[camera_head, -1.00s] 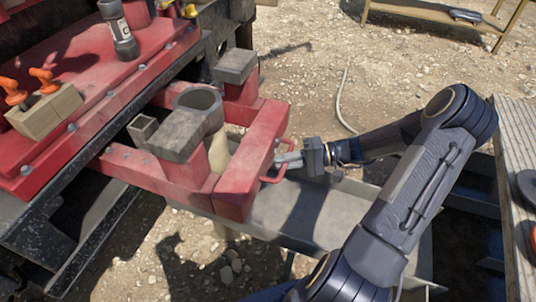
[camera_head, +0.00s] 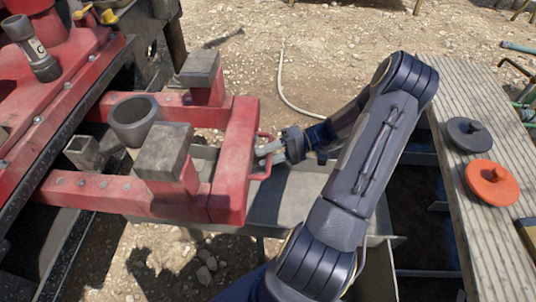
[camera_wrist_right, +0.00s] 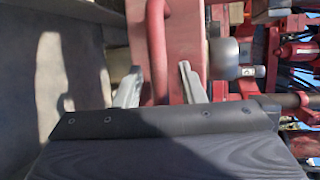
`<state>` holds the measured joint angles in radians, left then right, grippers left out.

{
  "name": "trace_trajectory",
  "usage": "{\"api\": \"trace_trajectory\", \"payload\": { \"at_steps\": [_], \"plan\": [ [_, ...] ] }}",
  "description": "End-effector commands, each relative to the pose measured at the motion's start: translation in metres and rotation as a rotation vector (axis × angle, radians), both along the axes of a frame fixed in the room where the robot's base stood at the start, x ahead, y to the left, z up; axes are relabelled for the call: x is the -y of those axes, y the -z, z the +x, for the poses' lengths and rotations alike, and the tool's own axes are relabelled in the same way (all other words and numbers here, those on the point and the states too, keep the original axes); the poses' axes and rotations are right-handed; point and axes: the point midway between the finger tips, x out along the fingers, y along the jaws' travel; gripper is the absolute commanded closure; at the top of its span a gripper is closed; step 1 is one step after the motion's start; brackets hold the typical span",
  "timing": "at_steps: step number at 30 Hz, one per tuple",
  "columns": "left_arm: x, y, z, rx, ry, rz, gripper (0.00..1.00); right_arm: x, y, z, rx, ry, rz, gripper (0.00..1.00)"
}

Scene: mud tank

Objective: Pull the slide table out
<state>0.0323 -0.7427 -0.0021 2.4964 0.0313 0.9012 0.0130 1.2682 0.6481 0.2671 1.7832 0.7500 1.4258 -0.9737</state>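The slide table (camera_head: 235,150) is a red frame sticking out from the red rig on the left, with dark grey blocks (camera_head: 165,150) on its arms. A red U-shaped handle (camera_head: 266,170) is on its outer end bar. My right gripper (camera_head: 268,149) is at this handle. In the right wrist view the handle (camera_wrist_right: 157,50) runs between the two fingers of my right gripper (camera_wrist_right: 160,85). Narrow gaps seem to show beside it, but the gripper has moved together with the table, so it appears shut on the handle. My left gripper is out of view.
A grey ring-shaped pipe end (camera_head: 134,118) stands between the table's arms. A grey metal tank (camera_head: 290,200) lies below the table. On the right, a wooden plank walkway (camera_head: 465,95) carries a dark disc (camera_head: 469,136) and an orange disc (camera_head: 492,183).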

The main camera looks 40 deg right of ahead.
Motion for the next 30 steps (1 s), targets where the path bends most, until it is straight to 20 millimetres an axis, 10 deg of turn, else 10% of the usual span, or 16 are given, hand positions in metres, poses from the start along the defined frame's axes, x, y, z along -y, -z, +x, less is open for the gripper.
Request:
{"api": "trace_trajectory", "payload": {
  "at_steps": [30],
  "plan": [
    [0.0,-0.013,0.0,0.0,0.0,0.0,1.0,0.069,-0.014,-0.034,0.0,-0.001,0.0,0.64]
  ]
}}
